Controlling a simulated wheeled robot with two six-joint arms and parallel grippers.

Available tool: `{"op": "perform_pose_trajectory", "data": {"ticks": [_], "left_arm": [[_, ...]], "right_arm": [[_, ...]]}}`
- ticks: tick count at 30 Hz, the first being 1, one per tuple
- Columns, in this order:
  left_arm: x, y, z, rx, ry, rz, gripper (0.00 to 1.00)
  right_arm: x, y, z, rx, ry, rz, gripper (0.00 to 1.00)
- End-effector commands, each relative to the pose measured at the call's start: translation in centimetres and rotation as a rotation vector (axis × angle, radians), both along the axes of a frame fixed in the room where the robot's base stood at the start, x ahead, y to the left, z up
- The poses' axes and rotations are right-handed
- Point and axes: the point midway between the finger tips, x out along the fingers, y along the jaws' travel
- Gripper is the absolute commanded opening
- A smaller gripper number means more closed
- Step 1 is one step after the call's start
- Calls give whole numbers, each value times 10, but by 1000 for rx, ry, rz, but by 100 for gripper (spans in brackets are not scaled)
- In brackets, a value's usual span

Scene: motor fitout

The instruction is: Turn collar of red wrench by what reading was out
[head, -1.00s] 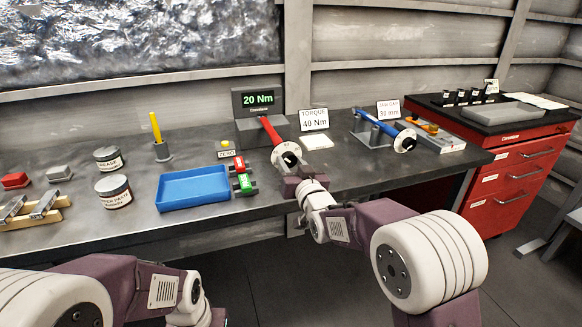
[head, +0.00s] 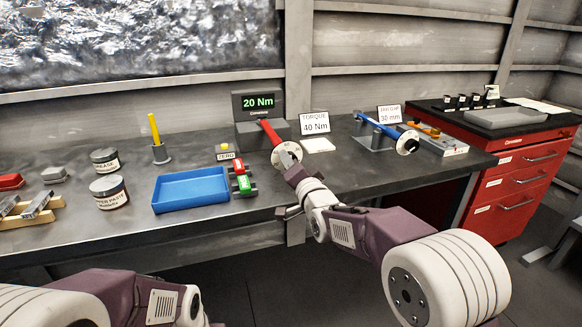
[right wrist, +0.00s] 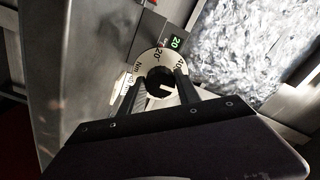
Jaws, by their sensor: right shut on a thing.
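The red wrench (head: 271,132) rests with its far end at the tester, whose display (head: 258,102) reads 20 Nm. Its white ring-shaped collar dial (head: 280,157) faces the front of the bench. In the right wrist view the dial (right wrist: 149,62) shows "20", "Nm" and other partly hidden marks around a dark centre. My right gripper (right wrist: 160,88) is shut on the collar, one finger on each side of the dark centre; in the head view the gripper (head: 290,163) partly covers the dial. A card (head: 315,122) reads "TORQUE 40 Nm". My left gripper is out of view.
A blue tray (head: 160,208), red and green blocks (head: 242,182) and a yellow ZERO button (head: 225,147) lie left of the wrench. A blue wrench (head: 382,130) on a stand and a "30 mm" card (head: 389,114) stand to the right.

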Motion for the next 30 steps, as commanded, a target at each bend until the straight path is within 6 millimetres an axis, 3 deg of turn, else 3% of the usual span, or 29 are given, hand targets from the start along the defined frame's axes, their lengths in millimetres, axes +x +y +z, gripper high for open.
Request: {"op": "perform_pose_trajectory", "data": {"ticks": [21,22,23,24,30], "left_arm": [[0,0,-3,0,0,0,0],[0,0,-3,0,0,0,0],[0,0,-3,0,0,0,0],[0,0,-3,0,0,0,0],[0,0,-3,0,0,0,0]], "right_arm": [[0,0,0,60,20,-1,0],[0,0,0,60,20,-1,47],[0,0,0,60,20,-1,56],[0,0,0,60,20,-1,61],[0,0,0,60,20,-1,61]]}}
